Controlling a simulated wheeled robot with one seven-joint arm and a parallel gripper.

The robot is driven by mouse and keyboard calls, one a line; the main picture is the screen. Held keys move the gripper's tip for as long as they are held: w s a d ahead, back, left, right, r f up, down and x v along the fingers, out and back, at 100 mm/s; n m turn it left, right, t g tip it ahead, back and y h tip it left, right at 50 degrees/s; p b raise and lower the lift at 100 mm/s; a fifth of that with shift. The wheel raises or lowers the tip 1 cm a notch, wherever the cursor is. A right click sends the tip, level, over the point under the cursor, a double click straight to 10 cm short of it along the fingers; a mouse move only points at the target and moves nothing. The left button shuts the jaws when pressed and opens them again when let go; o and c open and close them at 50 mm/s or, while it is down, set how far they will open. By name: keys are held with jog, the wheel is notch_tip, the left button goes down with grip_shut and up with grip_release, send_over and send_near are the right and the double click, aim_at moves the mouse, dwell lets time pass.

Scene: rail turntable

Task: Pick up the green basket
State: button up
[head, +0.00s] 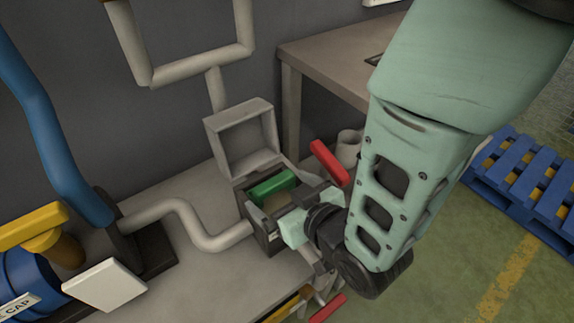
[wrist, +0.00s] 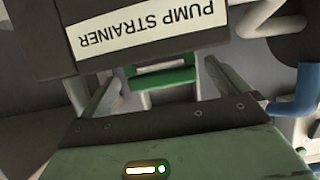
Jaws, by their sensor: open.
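The green basket (head: 272,186) sits inside an open dark box, the pump strainer (head: 262,232); only its green upper part shows clearly. In the wrist view, a green bar of the basket (wrist: 165,78) lies between the two fingers of my gripper (wrist: 160,88). The fingers are apart, one on each side, and I see no clear contact. The strainer's wall with the label "PUMP STRAINER" (wrist: 145,25) is close in front of the fingers. In the head view, my gripper (head: 298,222) is at the strainer's right side, its fingertips largely hidden.
The strainer's grey frame-like lid (head: 240,117) stands open behind the box. A red handle (head: 330,162) is close on the right. A grey pipe (head: 185,218) joins from the left. A table (head: 318,62) stands behind, and a blue pallet (head: 528,185) lies at right.

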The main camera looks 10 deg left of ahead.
jog(key=w+a, duration=0.2)
jog(key=a, duration=0.1)
jog(key=shift+w, duration=0.25)
jog(key=shift+w+a+f, duration=0.25)
jog(key=c, duration=1.5)
